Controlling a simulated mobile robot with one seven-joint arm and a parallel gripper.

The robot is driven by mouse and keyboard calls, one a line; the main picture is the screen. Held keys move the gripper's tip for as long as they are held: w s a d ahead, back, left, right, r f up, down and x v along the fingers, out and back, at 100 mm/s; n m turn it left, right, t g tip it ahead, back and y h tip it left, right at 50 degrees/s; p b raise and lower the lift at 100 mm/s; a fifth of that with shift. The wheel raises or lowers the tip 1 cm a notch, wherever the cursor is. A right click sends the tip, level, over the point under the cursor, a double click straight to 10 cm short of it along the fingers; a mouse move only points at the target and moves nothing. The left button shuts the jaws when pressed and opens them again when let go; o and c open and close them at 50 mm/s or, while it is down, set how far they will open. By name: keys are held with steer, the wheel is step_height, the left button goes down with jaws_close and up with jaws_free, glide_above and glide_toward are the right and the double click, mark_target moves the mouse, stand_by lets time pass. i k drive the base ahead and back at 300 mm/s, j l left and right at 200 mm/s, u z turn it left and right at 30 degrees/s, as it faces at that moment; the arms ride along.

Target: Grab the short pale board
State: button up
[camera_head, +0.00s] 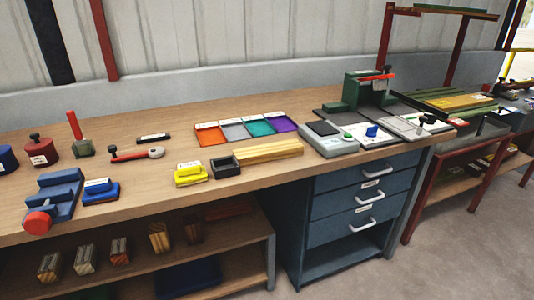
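A short pale board (268,151) of yellowish wood lies flat on the workbench top (150,190), right of centre in the head view. Its long side runs roughly along the front edge of the bench. Its left end is next to a small dark open box (224,166); I cannot tell whether they touch. My gripper is not in the picture.
A yellow block-like tool (190,174) is left of the dark box. Orange (211,136), grey, teal and purple trays lie behind the board. A pale device (329,139) stands to its right. A blue vise (53,198) is far left. Blue drawers (362,200) are below right.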

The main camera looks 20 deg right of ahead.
mark_target(279, 149)
steer(key=i+l+u, duration=0.1)
steer(key=l, duration=0.4)
steer(key=i+l+u, duration=0.1)
steer(key=i+l, duration=0.15)
steer(key=l, duration=0.25)
steer(key=i+l+u, duration=0.1)
steer(key=l, duration=0.4)
steer(key=i+l+u, duration=0.1)
steer(key=l, duration=0.4)
steer(key=i+l+u, duration=0.1)
steer(key=l, duration=0.45)
steer(key=i+l, duration=0.2)
steer(key=l, duration=0.35)
steer(key=i+l+u, duration=0.15)
steer(key=l, duration=0.35)
